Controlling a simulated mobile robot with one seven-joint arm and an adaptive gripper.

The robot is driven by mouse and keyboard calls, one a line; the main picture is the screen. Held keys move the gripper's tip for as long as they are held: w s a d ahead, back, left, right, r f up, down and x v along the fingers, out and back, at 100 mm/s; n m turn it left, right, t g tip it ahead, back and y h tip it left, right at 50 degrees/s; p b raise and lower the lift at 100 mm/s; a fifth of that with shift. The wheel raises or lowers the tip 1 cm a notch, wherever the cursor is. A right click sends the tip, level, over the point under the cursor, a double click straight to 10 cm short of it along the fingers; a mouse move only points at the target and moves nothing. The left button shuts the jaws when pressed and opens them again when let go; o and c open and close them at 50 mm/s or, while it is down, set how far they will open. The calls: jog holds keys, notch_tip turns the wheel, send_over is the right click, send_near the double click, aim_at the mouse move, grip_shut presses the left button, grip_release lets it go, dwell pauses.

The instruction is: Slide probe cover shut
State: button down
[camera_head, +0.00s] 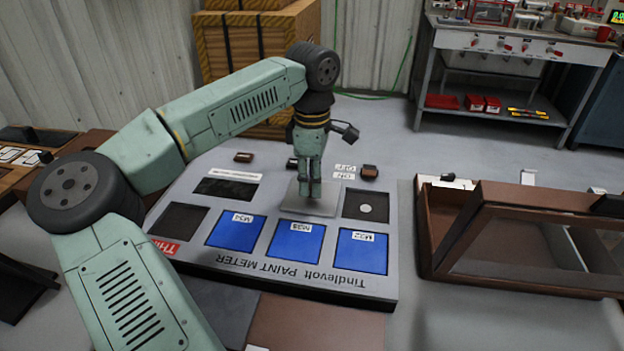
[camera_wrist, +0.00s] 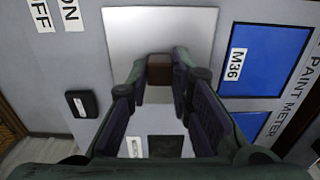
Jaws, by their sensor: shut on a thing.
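The probe cover is a pale grey square plate (camera_head: 293,203) on the paint meter's grey panel (camera_head: 345,280). It also shows in the wrist view (camera_wrist: 128,32), with a small brown knob (camera_wrist: 158,67) on it. My gripper (camera_head: 315,192) points straight down over the cover, and its fingers (camera_wrist: 160,75) are shut on the knob. To the right of the cover in the head view is an open dark square recess (camera_head: 352,207) with a round pale disc (camera_head: 366,209) inside. The cover lies beside this recess. My fingers hide part of the plate and knob.
Blue panels (camera_head: 295,245) line the meter's front. A black switch (camera_wrist: 82,104) and ON/OFF labels (camera_head: 343,172) lie behind the cover. A brown glass-lidded case (camera_head: 430,240) stands right of the meter. A wooden crate (camera_head: 232,62) stands behind.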

dwell(0.4)
jog(key=b, duration=0.2)
send_over(368, 208)
jog(key=shift+s, duration=0.1)
jog(key=c, duration=1.6)
grip_release()
jog(key=shift+d, duration=0.1)
jog(key=shift+o, duration=0.8)
jog(key=shift+r, duration=0.5)
notch_tip(368, 208, up, 11)
